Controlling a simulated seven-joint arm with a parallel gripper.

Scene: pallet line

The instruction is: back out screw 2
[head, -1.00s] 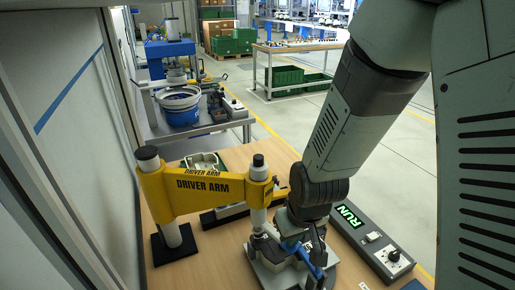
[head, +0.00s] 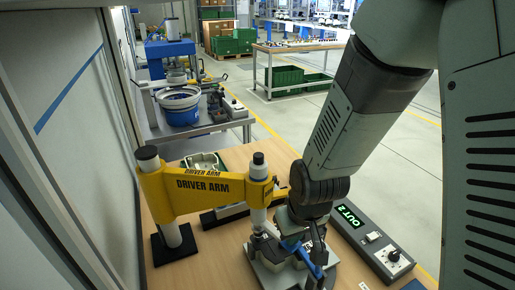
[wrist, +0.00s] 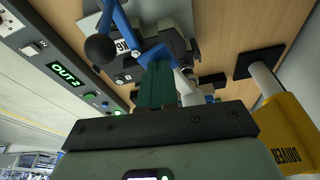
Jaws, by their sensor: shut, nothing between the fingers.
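My gripper (head: 296,240) is low over the fixture (head: 262,268) on the bench, beside the driver spindle. In the wrist view its green fingers (wrist: 163,84) are shut with nothing between them, close to the blue lever (wrist: 124,30) with a black ball knob. The yellow driver arm (head: 205,190) reaches from its post to the spindle (head: 258,190) above the fixture. The control box (head: 372,240) reads "OUT 2" in green; the display (wrist: 66,74) also shows in the wrist view. I cannot make out screw 2; the fixture is partly hidden by my arm.
A pale part in a green tray (head: 204,164) lies behind the driver arm. A wall panel (head: 75,120) stands close on the left. A second bench with a blue bucket (head: 180,106) is behind. Bare wood (head: 205,262) shows at the front left.

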